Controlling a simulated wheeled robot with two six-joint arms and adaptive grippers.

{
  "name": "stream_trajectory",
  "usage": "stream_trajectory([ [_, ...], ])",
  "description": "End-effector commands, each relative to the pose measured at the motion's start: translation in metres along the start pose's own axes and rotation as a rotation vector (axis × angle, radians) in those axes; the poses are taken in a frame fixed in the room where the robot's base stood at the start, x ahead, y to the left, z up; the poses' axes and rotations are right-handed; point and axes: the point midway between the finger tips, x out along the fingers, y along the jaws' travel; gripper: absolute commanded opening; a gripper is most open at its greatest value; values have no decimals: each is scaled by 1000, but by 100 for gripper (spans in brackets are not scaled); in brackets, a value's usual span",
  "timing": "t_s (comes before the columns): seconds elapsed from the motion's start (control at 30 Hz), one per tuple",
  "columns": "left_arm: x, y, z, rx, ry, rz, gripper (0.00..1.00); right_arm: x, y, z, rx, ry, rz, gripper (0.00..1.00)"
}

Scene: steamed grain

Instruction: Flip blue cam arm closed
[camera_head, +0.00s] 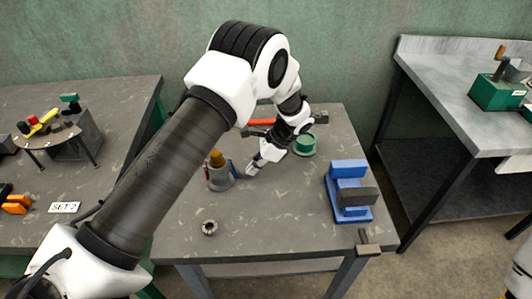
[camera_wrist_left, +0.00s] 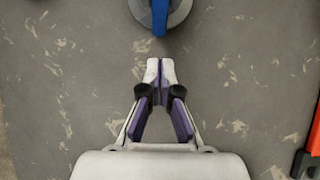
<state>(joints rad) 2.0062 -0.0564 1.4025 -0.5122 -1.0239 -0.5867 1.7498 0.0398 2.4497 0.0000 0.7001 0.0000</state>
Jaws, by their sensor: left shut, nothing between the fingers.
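A grey round fixture (camera_head: 219,181) with an orange-yellow piece (camera_head: 216,158) on top stands on the middle table. The blue cam arm (camera_head: 232,168) is at its right side, beside the gripper. In the left wrist view the blue cam arm (camera_wrist_left: 160,17) lies across the rim of the grey fixture (camera_wrist_left: 181,12) at the top edge, partly cut off. My left gripper (camera_head: 251,170) is just right of the fixture, shut and empty. In the left wrist view its fingertips (camera_wrist_left: 160,64) are together, with a small gap to the blue arm.
A blue block fixture (camera_head: 348,205) stands at the table's right. A green round part (camera_head: 304,145) is behind my left gripper. A small metal ring (camera_head: 210,228) lies near the front. An orange-red bar (camera_wrist_left: 300,144) shows at right in the wrist view.

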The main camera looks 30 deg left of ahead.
Motion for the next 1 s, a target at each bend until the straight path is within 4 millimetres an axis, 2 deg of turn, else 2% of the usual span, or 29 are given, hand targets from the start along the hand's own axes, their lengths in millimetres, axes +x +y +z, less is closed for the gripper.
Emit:
stream_trajectory([
  [0.03, 2, 0, 9, -1, 1, 2, 0, -7, 0, 0, 0, 0, 0, 88],
  [0.2, 15, 0, 19, -1, 1, -1, 0, -10, 0, 0, 0, 0, 0, 88],
  [0.53, 18, 0, 20, -1, 1, -1, 0, -9, 0, 0, 0, 0, 0, 88],
  [0.73, 32, 0, 25, 1, -121, -1, 0, 0, 0, 0, 0, 0, 0, 88],
  [1.0, 33, -1, 29, 0, -121, -2, 0, -3, 0, 0, 0, 0, 0, 88],
])
